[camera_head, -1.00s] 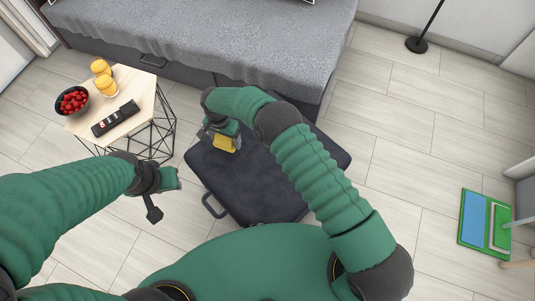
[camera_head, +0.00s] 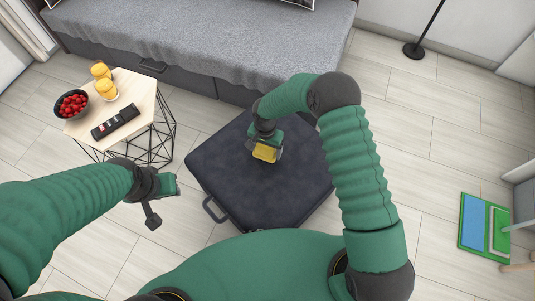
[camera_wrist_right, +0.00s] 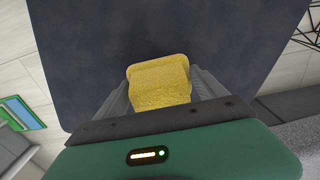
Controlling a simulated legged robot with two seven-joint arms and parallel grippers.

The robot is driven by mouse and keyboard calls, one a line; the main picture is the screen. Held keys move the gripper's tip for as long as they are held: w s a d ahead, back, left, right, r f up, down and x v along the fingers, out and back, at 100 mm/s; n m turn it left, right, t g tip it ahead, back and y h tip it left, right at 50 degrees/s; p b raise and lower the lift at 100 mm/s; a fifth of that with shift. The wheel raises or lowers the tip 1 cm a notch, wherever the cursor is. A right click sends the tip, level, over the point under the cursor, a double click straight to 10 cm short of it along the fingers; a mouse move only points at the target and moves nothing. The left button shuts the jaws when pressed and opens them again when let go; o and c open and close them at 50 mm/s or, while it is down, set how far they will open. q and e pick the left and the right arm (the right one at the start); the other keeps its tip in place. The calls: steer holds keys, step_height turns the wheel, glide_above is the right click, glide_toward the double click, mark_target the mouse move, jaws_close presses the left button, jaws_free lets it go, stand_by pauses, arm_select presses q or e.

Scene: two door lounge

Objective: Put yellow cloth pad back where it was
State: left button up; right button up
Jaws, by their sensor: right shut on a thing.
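The yellow cloth pad (camera_head: 265,153) is between the fingers of my right gripper (camera_head: 266,148), over the dark blue suitcase (camera_head: 235,190). In the right wrist view the pad (camera_wrist_right: 159,82) sits between both fingers of the right gripper (camera_wrist_right: 162,90), with the dark suitcase top (camera_wrist_right: 90,50) behind it. I cannot tell whether the pad touches the suitcase. My left gripper (camera_head: 165,200) is at the left, beside the suitcase and away from the pad; its finger opening is unclear.
A small wooden-top table (camera_head: 140,95) at the left holds a bowl of red fruit (camera_head: 72,104), two orange-yellow glasses (camera_head: 104,82) and a black remote (camera_head: 116,121). A grey sofa (camera_head: 210,35) stands behind. A blue and green board (camera_head: 485,226) lies at the right.

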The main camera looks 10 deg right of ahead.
mark_target(268, 154)
steer(key=shift+s+d+f, duration=0.1)
steer(key=shift+d, duration=0.4)
step_height(268, 154, down, 4)
steer(key=shift+d+r+b, duration=0.1)
steer(key=shift+r+b, duration=0.1)
steer(key=shift+b, duration=0.65)
steer(key=shift+a, duration=0.2)
steer(key=shift+c, duration=0.7)
steer(key=o, duration=1)
steer(key=shift+o, duration=1.3)
steer(key=shift+d, duration=0.15)
steer(key=shift+r, duration=0.15)
step_height(268, 154, up, 12)
steer(key=p, duration=0.4)
